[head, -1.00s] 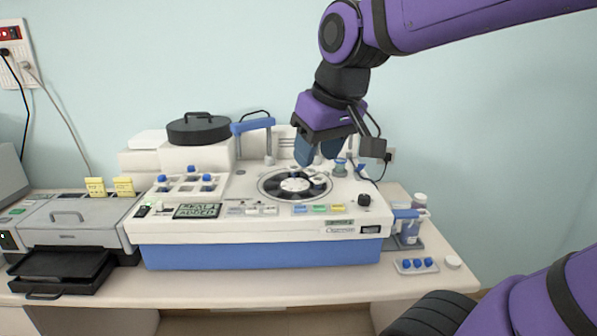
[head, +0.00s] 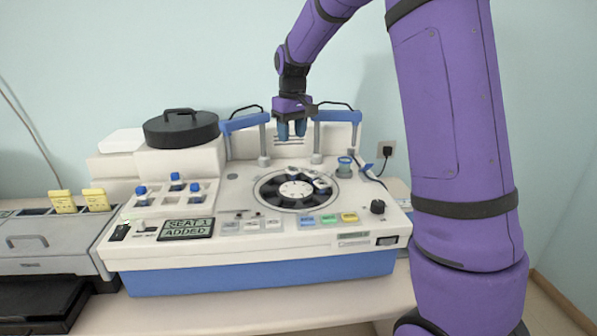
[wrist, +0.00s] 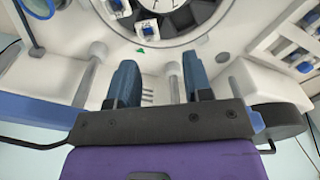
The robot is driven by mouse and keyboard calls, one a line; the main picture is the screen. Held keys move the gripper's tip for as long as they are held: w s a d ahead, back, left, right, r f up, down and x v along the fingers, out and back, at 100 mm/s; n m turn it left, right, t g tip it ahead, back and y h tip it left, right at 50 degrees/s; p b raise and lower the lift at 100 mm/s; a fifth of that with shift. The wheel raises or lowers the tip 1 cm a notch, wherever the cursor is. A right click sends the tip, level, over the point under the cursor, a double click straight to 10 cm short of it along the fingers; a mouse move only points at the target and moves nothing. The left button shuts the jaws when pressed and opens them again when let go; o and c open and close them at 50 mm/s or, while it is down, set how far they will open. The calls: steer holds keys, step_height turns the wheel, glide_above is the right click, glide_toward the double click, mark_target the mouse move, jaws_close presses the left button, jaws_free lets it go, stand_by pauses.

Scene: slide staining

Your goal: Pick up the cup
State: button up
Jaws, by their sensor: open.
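The cup (head: 345,166) is a small container with a blue rim, standing upright on the white machine's top, right of the round slide carousel (head: 265,190). In the wrist view a blue-rimmed round thing, which looks like the cup (wrist: 38,8), is cut off at the upper left corner. My gripper (head: 292,136) is above the rear of the machine, behind the carousel and left of the cup, apart from it. Its two blue fingers (wrist: 160,80) are spread with nothing between them.
Two blue-topped posts (head: 245,122) (head: 338,116) stand either side of my gripper. A black lid (head: 180,128) sits on white blocks at the left. A tray of blue-capped vials (head: 150,202) is at the machine's left. A blue stick-like part and dark cable lie just right of the cup.

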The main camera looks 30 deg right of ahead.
mark_target(294, 170)
steer(key=w+f, duration=0.1)
steer(key=f, duration=0.3)
steer(key=w+d+f, duration=0.1)
steer(key=f, duration=0.4)
steer(key=w+d+f, duration=0.1)
steer(key=f, duration=0.3)
steer(key=shift+d+f, duration=0.1)
steer(key=shift+f, duration=0.15)
steer(key=shift+c, duration=0.3)
steer(key=c, duration=0.5)
